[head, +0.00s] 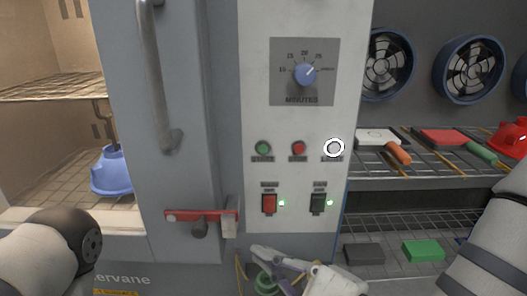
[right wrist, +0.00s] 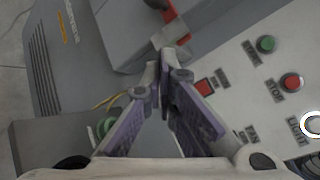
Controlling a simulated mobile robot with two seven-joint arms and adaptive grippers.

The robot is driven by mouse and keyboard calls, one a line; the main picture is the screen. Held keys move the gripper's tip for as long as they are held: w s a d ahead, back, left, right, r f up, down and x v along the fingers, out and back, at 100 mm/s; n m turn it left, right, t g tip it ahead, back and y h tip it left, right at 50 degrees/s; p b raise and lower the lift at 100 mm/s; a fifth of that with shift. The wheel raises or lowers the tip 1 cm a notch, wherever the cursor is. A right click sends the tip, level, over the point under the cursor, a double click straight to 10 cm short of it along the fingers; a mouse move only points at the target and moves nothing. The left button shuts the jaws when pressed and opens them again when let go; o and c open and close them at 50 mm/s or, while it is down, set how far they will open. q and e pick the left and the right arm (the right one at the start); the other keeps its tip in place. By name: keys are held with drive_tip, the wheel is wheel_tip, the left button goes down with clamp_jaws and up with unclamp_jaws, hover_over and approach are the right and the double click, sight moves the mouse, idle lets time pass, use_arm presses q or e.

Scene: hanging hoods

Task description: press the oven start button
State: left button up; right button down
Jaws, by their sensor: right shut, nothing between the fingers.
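The oven's white control panel (head: 255,120) is upright in the middle of the head view. A green round button (head: 263,148), a red round button (head: 298,148) and a white-ringed round one (head: 334,148) sit in a row below the dial; their labels are blurred. The right wrist view also shows the green button (right wrist: 266,43), the red button (right wrist: 290,82) and part of the white-ringed one (right wrist: 313,124). My right gripper (head: 258,251) is shut and empty, below the panel's lower edge and well below the green button. It also shows in the right wrist view (right wrist: 164,58). My left gripper is out of view.
A blue timer dial (head: 306,74) sits above the buttons, and two rocker switches with green lamps below. A red latch lever (head: 200,215) and a long vertical handle (head: 158,75) stick out left of the panel. A wire shelf (head: 430,172) holds tools at right.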

sight(263, 149)
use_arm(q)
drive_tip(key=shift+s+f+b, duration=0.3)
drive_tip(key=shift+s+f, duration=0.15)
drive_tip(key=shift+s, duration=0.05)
use_arm(e)
wheel_tip(263, 149, up, 12)
drive_tip(key=w+m+t+y, duration=0.1)
drive_tip(key=m+t+y, duration=0.2)
drive_tip(key=m, duration=0.1)
drive_tip(key=shift+w+a, duration=0.15)
drive_tip(key=shift+a, duration=0.05)
drive_tip(key=shift+w, duration=0.1)
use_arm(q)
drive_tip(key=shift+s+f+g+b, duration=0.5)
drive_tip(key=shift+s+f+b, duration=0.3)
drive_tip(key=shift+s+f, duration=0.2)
use_arm(e)
drive_tip(key=w, duration=0.8)
drive_tip(key=shift+w, duration=0.35)
drive_tip(key=shift+w, duration=0.1)
drive_tip(key=shift+w, duration=0.3)
